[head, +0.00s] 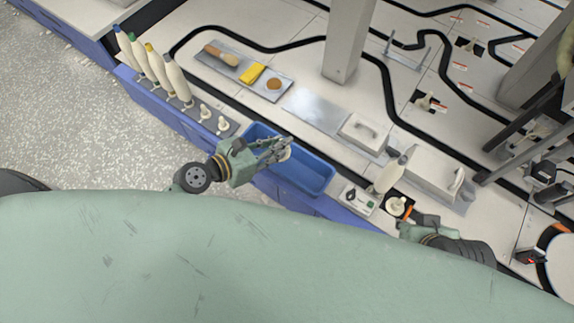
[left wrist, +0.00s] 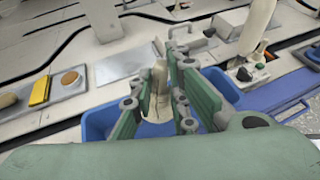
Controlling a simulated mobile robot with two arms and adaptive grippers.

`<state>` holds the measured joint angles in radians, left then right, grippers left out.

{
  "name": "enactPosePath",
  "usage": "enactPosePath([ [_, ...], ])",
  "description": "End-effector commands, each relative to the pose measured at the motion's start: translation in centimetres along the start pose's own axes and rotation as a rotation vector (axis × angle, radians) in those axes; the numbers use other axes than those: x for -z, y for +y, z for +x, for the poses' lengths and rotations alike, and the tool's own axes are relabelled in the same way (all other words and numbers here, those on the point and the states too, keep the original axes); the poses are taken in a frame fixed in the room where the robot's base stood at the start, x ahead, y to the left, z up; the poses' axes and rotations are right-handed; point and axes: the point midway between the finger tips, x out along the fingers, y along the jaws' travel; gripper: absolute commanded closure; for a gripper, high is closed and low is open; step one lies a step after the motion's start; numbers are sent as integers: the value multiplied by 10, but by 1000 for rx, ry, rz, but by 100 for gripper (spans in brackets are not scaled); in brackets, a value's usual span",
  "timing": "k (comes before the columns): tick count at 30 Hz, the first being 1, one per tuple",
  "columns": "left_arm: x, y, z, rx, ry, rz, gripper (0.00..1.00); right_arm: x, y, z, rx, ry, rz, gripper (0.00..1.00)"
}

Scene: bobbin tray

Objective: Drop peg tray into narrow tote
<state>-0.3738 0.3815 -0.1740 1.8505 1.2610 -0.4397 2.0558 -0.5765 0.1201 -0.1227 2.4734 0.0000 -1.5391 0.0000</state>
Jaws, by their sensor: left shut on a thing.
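The dark peg tray (head: 190,106) lies at the left of the counter, with several tall cream bobbins with coloured tips and small cream pegs (head: 205,112) on it. The narrow blue tote (head: 312,190) stands to its right. My left gripper (head: 276,150) is over the tote, shut on a cream peg; this peg (left wrist: 160,88) shows between the fingers in the left wrist view, its wide base lowest. The blue tote (left wrist: 97,124) shows behind and beneath the fingers there. My right gripper (head: 418,220) is at the lower right, beside another cream peg (head: 397,205); its fingers are unclear.
A tray with a brush, yellow block (head: 252,74) and round brown item lies behind. A bare metal plate (head: 314,110), a lidded box with handle (head: 364,132) and a small control box (head: 358,200) stand near the tote. A grey post (head: 348,45) rises behind.

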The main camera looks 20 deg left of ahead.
Motion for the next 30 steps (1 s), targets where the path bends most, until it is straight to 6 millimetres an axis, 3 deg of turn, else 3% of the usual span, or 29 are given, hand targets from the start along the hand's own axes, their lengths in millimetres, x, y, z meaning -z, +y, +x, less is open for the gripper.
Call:
enactPosePath([
  [12,5,0,2,0,-1,1,100,4,-1,5,1,23,-1,100],
  [13,5,0,2,0,-1,0,84,4,-1,5,1,23,-1,100],
  [20,5,0,2,0,-1,0,64,4,-1,5,1,23,-1,100],
  [30,6,0,0,0,0,0,63,4,-1,5,2,24,0,100],
])
